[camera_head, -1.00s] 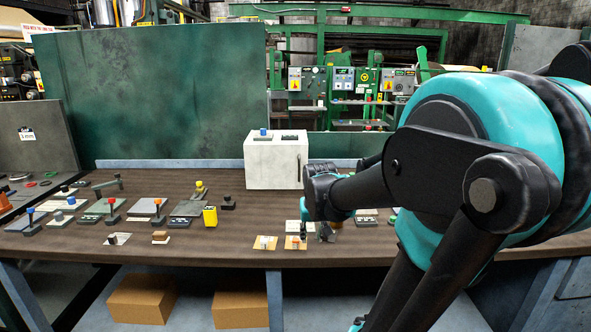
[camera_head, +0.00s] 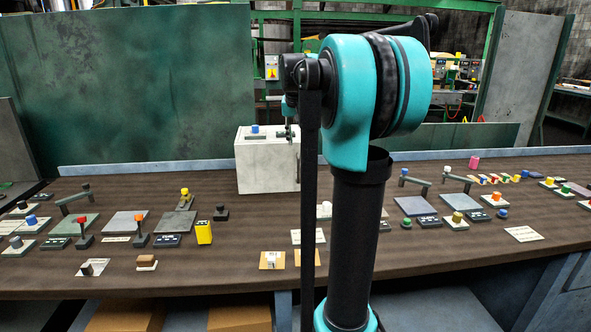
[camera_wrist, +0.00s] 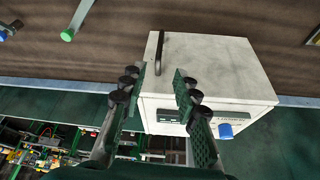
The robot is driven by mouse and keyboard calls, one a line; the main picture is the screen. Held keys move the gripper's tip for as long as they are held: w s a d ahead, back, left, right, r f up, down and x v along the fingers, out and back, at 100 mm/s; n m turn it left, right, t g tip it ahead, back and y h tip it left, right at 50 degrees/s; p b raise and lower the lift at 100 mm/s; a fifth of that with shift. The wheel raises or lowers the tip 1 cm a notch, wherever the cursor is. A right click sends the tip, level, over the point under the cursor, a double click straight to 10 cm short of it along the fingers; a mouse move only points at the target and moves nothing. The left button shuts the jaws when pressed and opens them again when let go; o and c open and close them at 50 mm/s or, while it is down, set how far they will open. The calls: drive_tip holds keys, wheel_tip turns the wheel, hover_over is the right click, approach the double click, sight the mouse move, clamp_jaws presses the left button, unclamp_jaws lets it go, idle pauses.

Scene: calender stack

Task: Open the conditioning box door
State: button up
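The conditioning box is a white box (camera_head: 262,165) at the back of the table, left of my arm. A blue knob (camera_head: 255,129) sits on its top. Its dark upright door handle (camera_head: 298,170) is at the right edge of the front, partly hidden by my arm. The wrist view is turned over: the box (camera_wrist: 215,70) fills the middle, with the handle (camera_wrist: 160,52) at upper left and the blue knob (camera_wrist: 225,131) at lower right. My gripper (camera_wrist: 159,80) is open and empty over the box's top edge, its fingers short of the handle. The door looks shut.
The brown table (camera_head: 225,265) holds several small fixtures with coloured knobs, left and right. A yellow block (camera_head: 204,232) stands in front of the box, to the left. A tall green panel (camera_head: 130,85) rises behind. Some bare tabletop lies before the box.

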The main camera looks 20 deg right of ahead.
sight(298, 167)
drive_tip(key=x, duration=1.6)
drive_tip(key=shift+w+f, duration=0.15)
drive_tip(key=shift+c, duration=0.6)
clamp_jaws()
